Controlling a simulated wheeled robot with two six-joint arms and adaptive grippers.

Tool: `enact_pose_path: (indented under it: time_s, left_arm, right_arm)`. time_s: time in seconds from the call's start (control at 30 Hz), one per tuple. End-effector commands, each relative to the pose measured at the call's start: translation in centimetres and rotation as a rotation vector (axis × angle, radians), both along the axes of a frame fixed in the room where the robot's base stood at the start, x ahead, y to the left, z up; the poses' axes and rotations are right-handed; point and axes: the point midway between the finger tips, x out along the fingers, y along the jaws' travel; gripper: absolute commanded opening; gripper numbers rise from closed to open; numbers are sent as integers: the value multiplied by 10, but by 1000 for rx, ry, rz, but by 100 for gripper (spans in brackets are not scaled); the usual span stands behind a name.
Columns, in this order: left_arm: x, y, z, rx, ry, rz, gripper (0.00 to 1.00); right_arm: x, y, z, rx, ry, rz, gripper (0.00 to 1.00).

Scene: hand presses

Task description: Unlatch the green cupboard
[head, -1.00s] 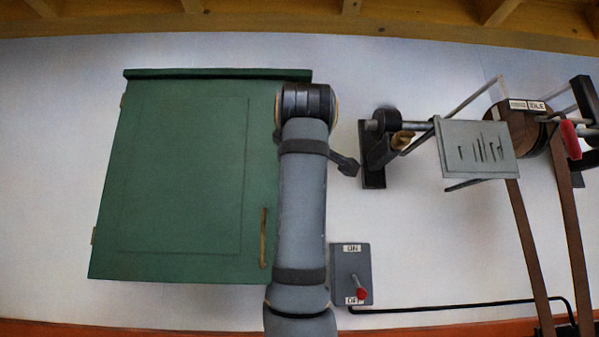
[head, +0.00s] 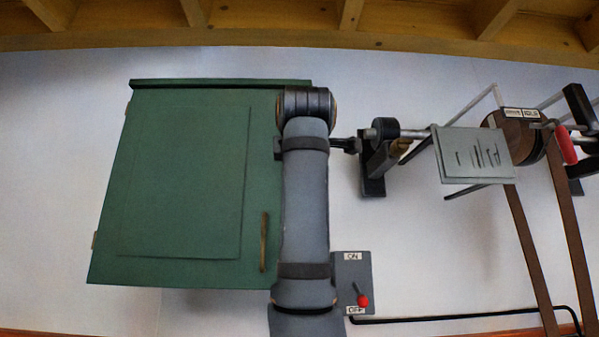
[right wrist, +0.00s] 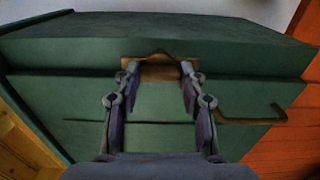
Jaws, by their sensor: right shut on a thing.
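The green cupboard (head: 180,185) hangs on the wall at the left in the head view, with its door flush. A slim brass handle (head: 263,242) stands near the door's lower right; it also shows in the right wrist view (right wrist: 255,118). In the right wrist view a brass latch piece (right wrist: 160,72) sits at the cupboard's edge. My right gripper (right wrist: 159,74) has a finger on each side of this piece and is shut on it. In the head view my right arm hides the latch and this gripper. My left gripper is not in view.
A grey switch box (head: 352,275) with a red-tipped lever is on the wall, right of my arm. A shaft bracket (head: 373,178), a grey plate (head: 472,155) and a belt wheel (head: 517,140) stand further right. Wooden beams (head: 270,25) run overhead. Bare wall lies left of the cupboard.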

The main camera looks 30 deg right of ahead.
Motion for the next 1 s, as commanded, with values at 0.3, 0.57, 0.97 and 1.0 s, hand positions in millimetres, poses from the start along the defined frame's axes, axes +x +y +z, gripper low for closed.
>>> enact_pose_path:
  time_s: [0.3,0.57,0.97,1.0]
  left_arm:
    - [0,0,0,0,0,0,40]
    - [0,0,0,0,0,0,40]
    - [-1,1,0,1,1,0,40]
    - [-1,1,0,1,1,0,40]
  right_arm:
    - [1,0,-2,-2,10,1,10]
    - [1,0,-2,-2,7,1,64]
    - [-12,8,0,-4,1,1,64]
    - [-18,12,0,-3,1,2,64]
